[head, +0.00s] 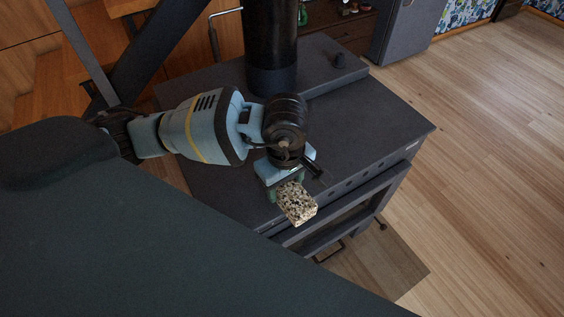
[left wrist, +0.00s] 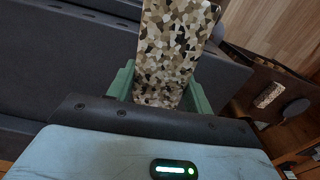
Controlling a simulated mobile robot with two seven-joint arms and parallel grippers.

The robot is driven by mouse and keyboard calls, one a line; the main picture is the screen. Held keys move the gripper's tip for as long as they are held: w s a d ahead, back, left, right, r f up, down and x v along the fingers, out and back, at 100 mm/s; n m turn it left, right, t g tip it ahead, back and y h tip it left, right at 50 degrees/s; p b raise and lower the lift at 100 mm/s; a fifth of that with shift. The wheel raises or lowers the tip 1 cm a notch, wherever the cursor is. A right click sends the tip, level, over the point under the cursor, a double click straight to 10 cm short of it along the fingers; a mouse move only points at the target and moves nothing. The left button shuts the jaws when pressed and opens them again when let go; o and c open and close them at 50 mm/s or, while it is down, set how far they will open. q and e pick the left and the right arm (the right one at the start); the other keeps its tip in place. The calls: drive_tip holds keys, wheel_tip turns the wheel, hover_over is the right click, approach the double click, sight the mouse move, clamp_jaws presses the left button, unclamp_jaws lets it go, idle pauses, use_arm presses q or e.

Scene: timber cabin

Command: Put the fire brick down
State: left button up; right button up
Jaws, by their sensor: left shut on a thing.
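The fire brick (head: 297,204) is a speckled block in tan, black and white. My left gripper (head: 285,188) is shut on it, with the brick sticking out past the fingers. In the head view the brick shows over the front edge of the dark stove top (head: 390,125); I cannot tell its height or whether it touches the stove. In the left wrist view the brick (left wrist: 172,50) stands out between the two green fingers (left wrist: 160,88). My right gripper is not in view.
A black stovepipe (head: 271,45) rises from the back of the stove. The right part of the stove top is bare. Wooden floor (head: 480,150) lies to the right.

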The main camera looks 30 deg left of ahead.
sight(287, 200)
use_arm(q)
drive_tip(key=shift+s+d+r, duration=0.15)
drive_tip(key=shift+s+d, duration=0.4)
drive_tip(key=shift+s, duration=0.25)
drive_tip(key=shift+s+d+r, duration=0.1)
drive_tip(key=shift+s+d, duration=0.45)
drive_tip(key=shift+s, duration=0.2)
